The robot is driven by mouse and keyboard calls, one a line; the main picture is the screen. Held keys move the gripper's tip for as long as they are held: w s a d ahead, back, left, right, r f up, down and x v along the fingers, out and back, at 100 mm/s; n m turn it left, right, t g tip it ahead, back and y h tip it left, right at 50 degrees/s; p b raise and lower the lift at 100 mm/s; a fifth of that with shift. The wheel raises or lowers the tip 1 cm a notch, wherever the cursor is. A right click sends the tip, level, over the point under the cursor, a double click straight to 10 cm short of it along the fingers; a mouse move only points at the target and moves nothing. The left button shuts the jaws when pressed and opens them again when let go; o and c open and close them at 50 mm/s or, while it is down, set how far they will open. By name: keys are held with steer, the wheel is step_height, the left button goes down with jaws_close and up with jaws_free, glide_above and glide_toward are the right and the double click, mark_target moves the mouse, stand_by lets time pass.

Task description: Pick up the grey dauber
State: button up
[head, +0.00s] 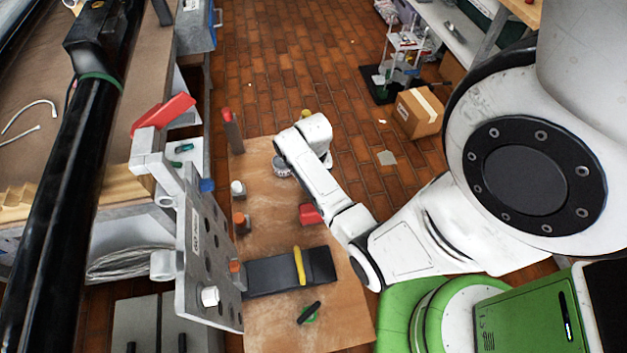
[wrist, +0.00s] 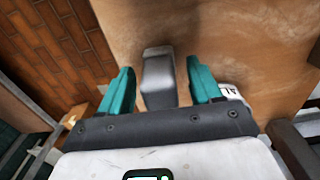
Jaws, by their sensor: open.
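The grey dauber (wrist: 158,82) shows in the wrist view as a plain grey block with a rounded top. It is at the wooden board (wrist: 235,35), between the two teal fingers of my gripper (wrist: 160,68). The gripper is open, with a visible gap on each side of the dauber. In the head view, my arm's wrist covers the gripper, and I cannot make out the dauber there.
In the head view, the board (head: 270,230) holds a red-topped cylinder (head: 232,130), a white-topped piece (head: 238,188), a red piece (head: 309,214) and a black strip with a yellow band (head: 290,272). An upright grey flange plate (head: 193,250) stands at its left. A cardboard box (head: 418,112) sits beyond.

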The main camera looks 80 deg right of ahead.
steer(key=shift+f, duration=0.15)
steer(key=c, duration=1)
steer(key=shift+c, duration=0.2)
